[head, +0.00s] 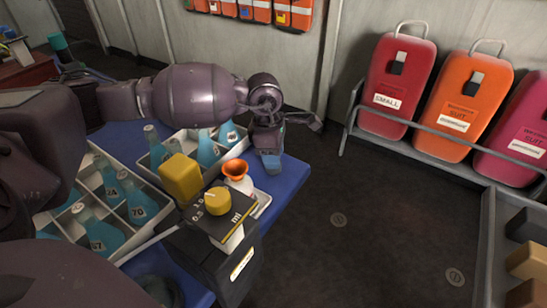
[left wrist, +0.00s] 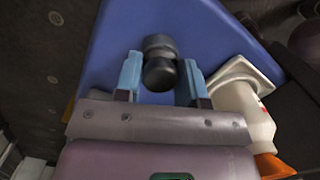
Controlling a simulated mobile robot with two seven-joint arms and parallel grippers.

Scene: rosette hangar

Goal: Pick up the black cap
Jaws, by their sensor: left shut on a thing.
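The black cap (left wrist: 160,72) is a small, dark, rounded piece with a ridged waist. It sits between the two blue fingertips of my left gripper (left wrist: 161,80) in the left wrist view, over the blue tabletop (left wrist: 110,40). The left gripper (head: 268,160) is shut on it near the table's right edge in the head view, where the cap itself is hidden. I cannot tell whether the cap still touches the table. My right gripper is not in view.
A white bottle with an orange top (head: 238,176) stands close beside the left gripper. A dispenser with a yellow dial (head: 218,201) and a yellow block (head: 181,178) are nearer. White trays (head: 128,160) hold several blue flasks. Suit cases (head: 398,85) stand in a rack across open floor (head: 360,215).

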